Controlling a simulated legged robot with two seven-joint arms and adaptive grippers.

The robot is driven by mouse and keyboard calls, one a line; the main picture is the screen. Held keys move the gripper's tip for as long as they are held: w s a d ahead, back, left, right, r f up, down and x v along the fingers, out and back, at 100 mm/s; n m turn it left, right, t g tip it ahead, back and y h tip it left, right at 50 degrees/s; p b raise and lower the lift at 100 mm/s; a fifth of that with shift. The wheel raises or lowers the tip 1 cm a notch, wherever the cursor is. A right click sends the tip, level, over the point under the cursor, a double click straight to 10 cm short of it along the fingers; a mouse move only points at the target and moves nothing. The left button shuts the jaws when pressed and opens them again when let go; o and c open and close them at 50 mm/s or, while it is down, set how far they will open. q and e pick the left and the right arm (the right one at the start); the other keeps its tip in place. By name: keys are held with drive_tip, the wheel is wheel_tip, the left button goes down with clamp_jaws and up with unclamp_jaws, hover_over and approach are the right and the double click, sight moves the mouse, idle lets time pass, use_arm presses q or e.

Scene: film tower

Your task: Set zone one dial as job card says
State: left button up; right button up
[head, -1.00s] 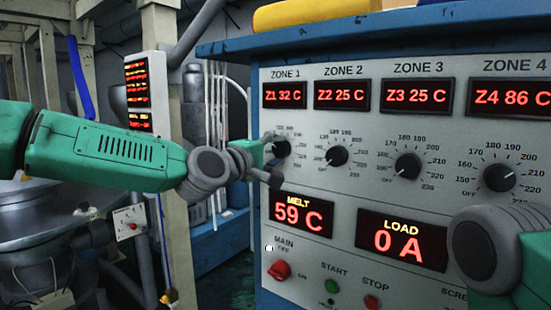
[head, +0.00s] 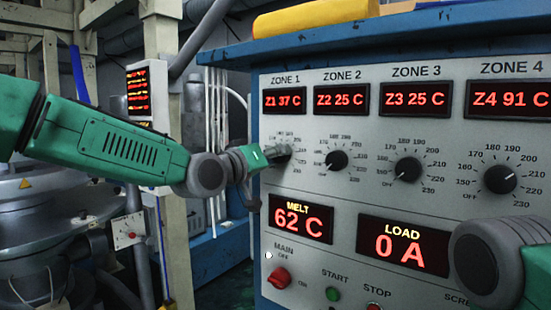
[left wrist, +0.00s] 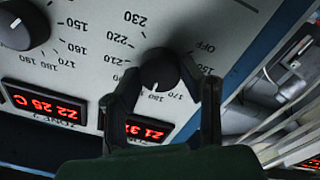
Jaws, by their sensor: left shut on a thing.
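The zone one dial is a black round knob, clear in the left wrist view (left wrist: 160,72). Its white mark points near 170, toward the 180 side. My left gripper (head: 277,154) is shut on this dial; in the left wrist view its dark fingers (left wrist: 165,85) stand on either side of the knob. In the head view the gripper hides most of the dial and part of its scale. The Z1 display (head: 284,100) reads 37 C. I make out no job card. My right gripper is not in view; only my right arm shows at the lower right.
The zone two (head: 336,160), zone three (head: 407,171) and zone four (head: 499,179) dials sit to the right. Below are the melt display (head: 301,219), at 62 C, the red main switch (head: 279,279) and the start button (head: 333,294). A red-text board (head: 146,90) stands left.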

use_arm(q)
drive_tip(key=shift+d+f+m, duration=0.1)
drive_tip(key=shift+f+m, duration=0.5)
drive_tip(key=shift+m, duration=0.7)
drive_tip(key=o, duration=1.1)
drive_tip(key=shift+o, duration=0.2)
drive_tip(key=shift+w+r, duration=0.1)
drive_tip(key=shift+w, duration=0.05)
drive_tip(key=shift+r, duration=0.2)
drive_tip(key=v, duration=1.2)
drive_tip(key=shift+f, duration=0.15)
drive_tip(key=shift+w, duration=0.1)
